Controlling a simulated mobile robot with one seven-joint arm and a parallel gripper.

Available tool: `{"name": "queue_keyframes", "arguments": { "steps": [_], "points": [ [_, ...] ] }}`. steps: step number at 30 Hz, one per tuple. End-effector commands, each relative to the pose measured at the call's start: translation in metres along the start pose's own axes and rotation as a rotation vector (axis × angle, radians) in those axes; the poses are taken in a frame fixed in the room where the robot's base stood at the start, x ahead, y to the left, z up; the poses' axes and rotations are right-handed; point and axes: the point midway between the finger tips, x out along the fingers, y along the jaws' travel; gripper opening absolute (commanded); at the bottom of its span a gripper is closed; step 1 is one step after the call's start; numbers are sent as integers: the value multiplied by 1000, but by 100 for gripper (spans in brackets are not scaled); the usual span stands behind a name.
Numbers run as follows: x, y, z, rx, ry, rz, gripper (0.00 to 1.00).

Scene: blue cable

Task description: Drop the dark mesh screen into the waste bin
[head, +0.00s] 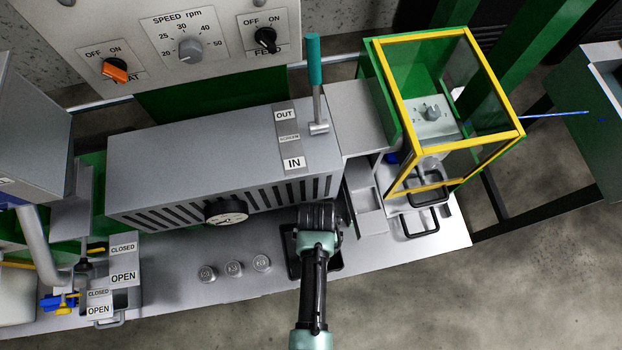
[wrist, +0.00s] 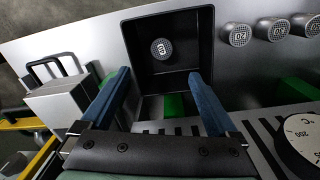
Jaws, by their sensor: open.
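The waste bin is a square black open tray, seen in the wrist view (wrist: 188,27). One round mesh screen (wrist: 162,49) with a pale printed label lies inside on its floor. My gripper (wrist: 160,74) is open, with two blue fingers spread at the bin's near edge and nothing between them. In the head view my gripper (head: 320,214) hangs over the bin (head: 293,264) and hides most of it. The screen in the bin is hidden there.
Three similar capped screens (head: 233,268) stand in a row on the bench, left of the bin. A grey slotted housing (head: 210,160) with a dial (head: 226,212) stands behind. A yellow-framed guard (head: 450,90) and black handles (head: 425,188) are to the right.

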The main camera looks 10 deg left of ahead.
Motion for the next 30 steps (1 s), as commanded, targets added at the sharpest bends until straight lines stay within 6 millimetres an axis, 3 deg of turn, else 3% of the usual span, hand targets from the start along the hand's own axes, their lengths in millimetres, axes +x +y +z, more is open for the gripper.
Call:
{"name": "queue_keyframes", "arguments": {
  "steps": [5, 15, 21, 30],
  "points": [
    [-19, 0, -1, 0, 4, 0, 95],
    [-86, 0, -1, 1, 6, 0, 95],
    [-116, 0, -1, 1, 4, 0, 95],
    [-128, 0, 0, 0, 2, 0, 95]
  ]
}}
